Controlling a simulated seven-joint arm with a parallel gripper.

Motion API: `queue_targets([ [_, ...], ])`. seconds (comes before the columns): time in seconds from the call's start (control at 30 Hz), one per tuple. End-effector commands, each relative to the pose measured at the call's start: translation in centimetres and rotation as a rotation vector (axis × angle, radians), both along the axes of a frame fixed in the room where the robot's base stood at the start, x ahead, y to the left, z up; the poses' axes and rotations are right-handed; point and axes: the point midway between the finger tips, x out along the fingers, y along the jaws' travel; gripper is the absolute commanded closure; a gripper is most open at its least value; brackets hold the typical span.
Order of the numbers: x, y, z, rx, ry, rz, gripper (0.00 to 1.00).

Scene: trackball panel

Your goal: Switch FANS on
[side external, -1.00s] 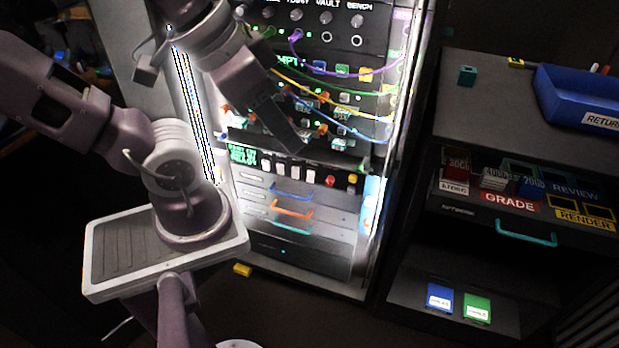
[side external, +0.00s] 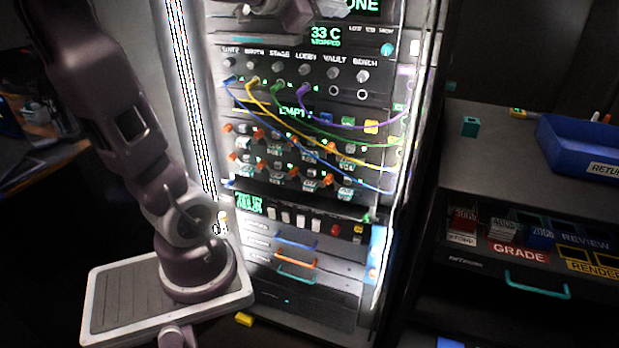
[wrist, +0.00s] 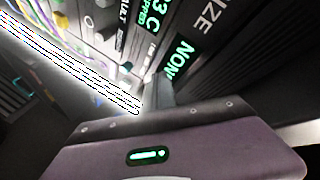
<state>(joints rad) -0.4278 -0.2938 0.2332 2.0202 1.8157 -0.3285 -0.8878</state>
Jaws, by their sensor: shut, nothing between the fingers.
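The rack panel (side external: 290,70) stands upright in front of my arm. Its upper unit has a green display (side external: 326,36) reading "33 C STOPPED", small labels too fine to read, and a teal knob (side external: 386,48). No label reading FANS is legible in either view. My gripper (side external: 335,8) is at the top edge of the side view, near that unit and partly cut off. In the wrist view my gripper (wrist: 161,88) is shut and empty, with its fingers close to the display reading "NONE" (wrist: 178,60). Whether they touch the panel cannot be told.
Colored cables (side external: 320,128) hang across the rack below a row of knobs. Orange-tipped switches (side external: 262,133) and several buttons (side external: 300,217) sit lower down. A bright light strip (side external: 190,100) runs along the rack's left side. A shelf with a blue bin (side external: 580,145) stands at the right.

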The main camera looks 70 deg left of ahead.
Motion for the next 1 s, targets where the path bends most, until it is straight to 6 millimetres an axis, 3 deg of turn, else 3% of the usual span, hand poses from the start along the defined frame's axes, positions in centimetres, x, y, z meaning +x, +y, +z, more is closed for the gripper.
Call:
queue_targets([
  [0.17,-2.4,1.7,-6.2,-0.016,0.299,-0.141,1.00],
  [0.43,-11.1,4.0,-14.0,-0.174,0.754,-0.185,1.00],
  [0.6,-10.9,3.7,-21.6,-0.176,0.743,-0.187,1.00],
  [0.87,-11.0,3.7,-31.1,-0.184,0.742,-0.181,1.00],
  [1.0,-11.1,3.6,-37.4,-0.188,0.742,-0.182,1.00],
])
